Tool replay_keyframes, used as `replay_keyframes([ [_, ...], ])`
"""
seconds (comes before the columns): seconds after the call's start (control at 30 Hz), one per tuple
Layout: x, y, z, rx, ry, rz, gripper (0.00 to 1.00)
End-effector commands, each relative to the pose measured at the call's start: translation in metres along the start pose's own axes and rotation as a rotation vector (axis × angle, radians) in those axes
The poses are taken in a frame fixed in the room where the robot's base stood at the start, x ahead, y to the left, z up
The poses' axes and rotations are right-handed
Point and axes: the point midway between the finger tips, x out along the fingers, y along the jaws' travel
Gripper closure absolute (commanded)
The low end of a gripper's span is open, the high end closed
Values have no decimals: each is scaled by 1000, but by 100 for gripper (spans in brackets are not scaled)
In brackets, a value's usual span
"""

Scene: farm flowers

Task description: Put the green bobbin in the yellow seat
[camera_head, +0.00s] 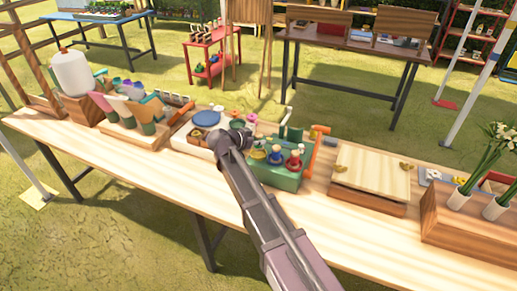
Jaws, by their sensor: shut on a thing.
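My gripper (232,139) is over the middle of the long wooden table, seen from behind, with its fingers mostly hidden by the wrist. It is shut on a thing. A dark green round piece, which looks like the green bobbin (237,123), shows right at its far side; the contact itself is hidden. A green block (287,180) stands just right of my gripper. It bears a yellow piece (258,152), a blue piece (276,156) and a red piece (294,161), each with a rounded top. I cannot tell which spot is the yellow seat.
Left of my gripper are a white tray with a blue disc (206,118) and a wooden holder with pots (142,137). A pink piece (252,117) stands behind. Right are an orange handle (315,150), a wooden board (372,171) and a planter (458,222). The front table strip is clear.

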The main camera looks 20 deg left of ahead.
Motion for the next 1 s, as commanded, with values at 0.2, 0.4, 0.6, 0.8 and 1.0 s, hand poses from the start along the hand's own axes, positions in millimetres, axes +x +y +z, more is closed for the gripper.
replay_keyframes([
  [0.2, 10, 0, 19, 0, 0, 0, 100],
  [0.4, 15, 0, 29, 0, 0, -1, 100],
  [0.6, 15, 0, 29, 0, 0, -1, 100],
  [0.8, 15, 0, 29, -1, 0, -1, 100],
  [1.0, 16, 0, 31, -1, 0, -1, 51],
])
